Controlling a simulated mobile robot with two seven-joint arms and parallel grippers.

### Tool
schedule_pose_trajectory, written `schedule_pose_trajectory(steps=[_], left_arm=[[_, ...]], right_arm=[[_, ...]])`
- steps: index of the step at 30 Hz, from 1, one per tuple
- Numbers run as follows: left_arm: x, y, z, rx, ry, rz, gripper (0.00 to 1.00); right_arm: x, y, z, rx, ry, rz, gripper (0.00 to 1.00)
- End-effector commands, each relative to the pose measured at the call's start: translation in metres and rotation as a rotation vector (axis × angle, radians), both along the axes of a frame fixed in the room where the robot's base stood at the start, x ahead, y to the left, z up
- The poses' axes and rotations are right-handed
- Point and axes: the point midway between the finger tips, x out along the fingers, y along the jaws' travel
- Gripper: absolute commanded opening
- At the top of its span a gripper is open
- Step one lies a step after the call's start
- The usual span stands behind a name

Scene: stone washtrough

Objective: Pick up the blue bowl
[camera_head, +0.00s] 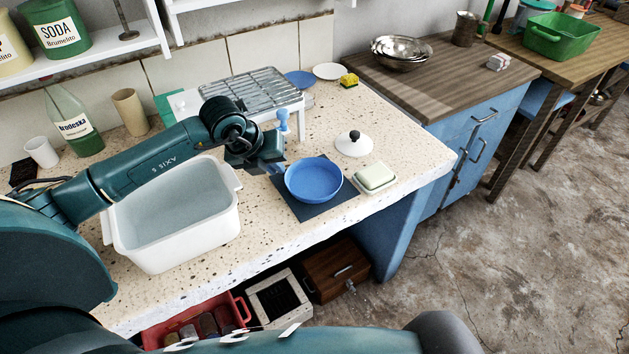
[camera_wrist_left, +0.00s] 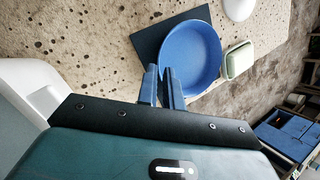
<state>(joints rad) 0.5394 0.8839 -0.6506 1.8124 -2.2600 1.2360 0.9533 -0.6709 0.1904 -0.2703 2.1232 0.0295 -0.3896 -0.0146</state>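The blue bowl (camera_head: 314,180) sits upright on a dark square mat (camera_head: 292,206) on the speckled stone counter. It also shows in the left wrist view (camera_wrist_left: 191,55). My left gripper (camera_head: 277,167) is at the bowl's left rim in the head view. In the left wrist view its two blue fingers (camera_wrist_left: 161,72) stand a little apart at the rim, one looking outside and one over the bowl's edge. Whether they touch the bowl I cannot tell. My right gripper is not in view.
A white basin (camera_head: 180,222) stands left of the bowl, under my left arm. A green soap dish (camera_head: 374,178) is close on the right, and a white lid (camera_head: 353,145) lies behind. A metal rack (camera_head: 252,92) stands further back. The counter's front edge is near.

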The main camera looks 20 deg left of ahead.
Motion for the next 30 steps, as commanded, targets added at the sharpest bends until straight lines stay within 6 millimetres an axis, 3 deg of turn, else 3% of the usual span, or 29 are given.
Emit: schedule_pose_trajectory(steps=[7, 15, 23, 27, 30], left_arm=[[0.01, -0.004, -0.016, -0.001, 0.001, -0.001, 0.08], [0.028, -0.009, -0.048, -0.002, 0.0, -0.001, 0.08], [0.031, -0.009, -0.052, -0.001, -0.001, -0.002, 0.08], [0.03, -0.009, -0.052, -0.001, -0.001, -0.002, 0.0], [0.03, -0.009, -0.052, -0.001, -0.001, -0.002, 0.0]], right_arm=[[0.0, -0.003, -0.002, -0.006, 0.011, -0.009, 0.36], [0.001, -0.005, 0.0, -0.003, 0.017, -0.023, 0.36], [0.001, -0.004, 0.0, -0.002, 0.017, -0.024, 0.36], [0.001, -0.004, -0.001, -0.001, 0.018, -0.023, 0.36], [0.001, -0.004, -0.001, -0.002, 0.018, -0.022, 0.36]])
